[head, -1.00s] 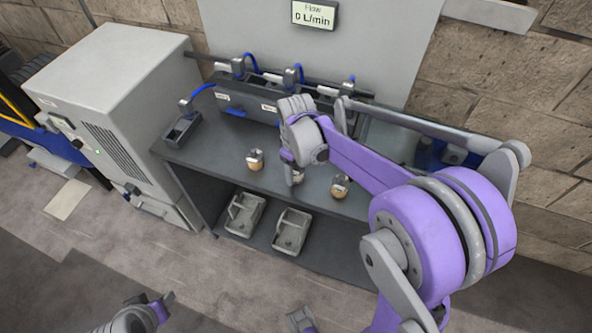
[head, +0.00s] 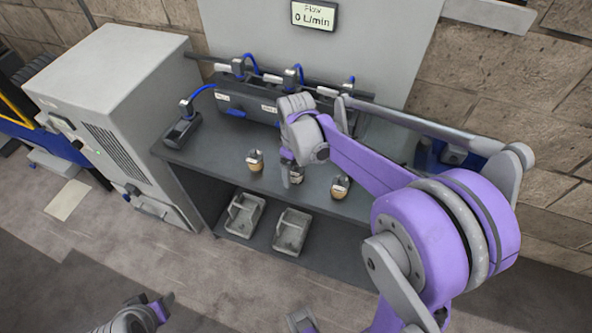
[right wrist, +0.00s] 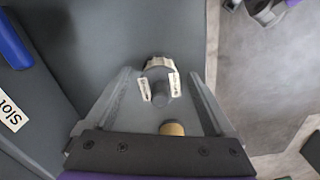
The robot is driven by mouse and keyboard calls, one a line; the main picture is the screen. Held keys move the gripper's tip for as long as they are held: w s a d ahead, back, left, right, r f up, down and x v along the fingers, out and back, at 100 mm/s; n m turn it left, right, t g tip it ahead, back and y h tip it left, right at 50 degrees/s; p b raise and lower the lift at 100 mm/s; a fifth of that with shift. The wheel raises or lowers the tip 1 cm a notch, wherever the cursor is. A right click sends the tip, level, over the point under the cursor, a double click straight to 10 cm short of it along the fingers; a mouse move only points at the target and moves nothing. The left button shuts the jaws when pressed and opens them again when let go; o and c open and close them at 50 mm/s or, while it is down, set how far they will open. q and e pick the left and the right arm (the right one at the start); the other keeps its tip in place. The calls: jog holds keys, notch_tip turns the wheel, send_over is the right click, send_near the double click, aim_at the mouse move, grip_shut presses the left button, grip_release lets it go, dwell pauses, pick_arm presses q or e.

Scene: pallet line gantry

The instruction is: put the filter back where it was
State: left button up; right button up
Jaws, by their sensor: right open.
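Three small tan-and-dark filters stand apart on the grey bench: a left one (head: 256,161), a middle one (head: 297,174) partly hidden by my gripper, and a right one (head: 341,187). My right gripper (head: 291,176) is at the middle filter. In the right wrist view my right gripper (right wrist: 163,76) is open, with a grey-capped part (right wrist: 159,82) bearing two white labels between its fingers; gaps show on both sides. A tan round piece (right wrist: 172,128) shows nearer the palm, partly hidden. My left gripper (head: 160,306) is at the lower left, its jaws unclear.
A dark slotted unit (head: 262,103) with blue hoses stands at the bench's back. A slot label (right wrist: 11,113) shows in the wrist view. A small holder (head: 181,132) sits at the bench's left end. Two grey trays (head: 292,231) (head: 243,215) lie on the lower shelf.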

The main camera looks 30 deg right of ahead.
notch_tip(320, 180, up, 11)
jog(key=shift+f+p, duration=0.1)
jog(key=shift+p, duration=0.4)
jog(key=shift+s+r, duration=0.1)
jog(key=shift+r, duration=0.1)
jog(key=s+a+f+m+t, duration=0.2)
jog(key=s+a+f, duration=0.1)
jog(key=s, duration=0.5)
jog(key=s+a+f+m+t, duration=0.3)
jog(key=s+f, duration=0.2)
jog(key=s, duration=0.3)
jog(key=shift+a, duration=0.4)
jog(key=shift+s, duration=0.1)
jog(key=shift+w+r+p, duration=0.2)
jog(key=shift+r+p, duration=0.25)
jog(key=shift+r, duration=0.1)
jog(key=shift+w+r+p, duration=0.2)
jog(key=shift+r+p, duration=0.25)
jog(key=shift+r, duration=0.1)
jog(key=shift+s, duration=0.15)
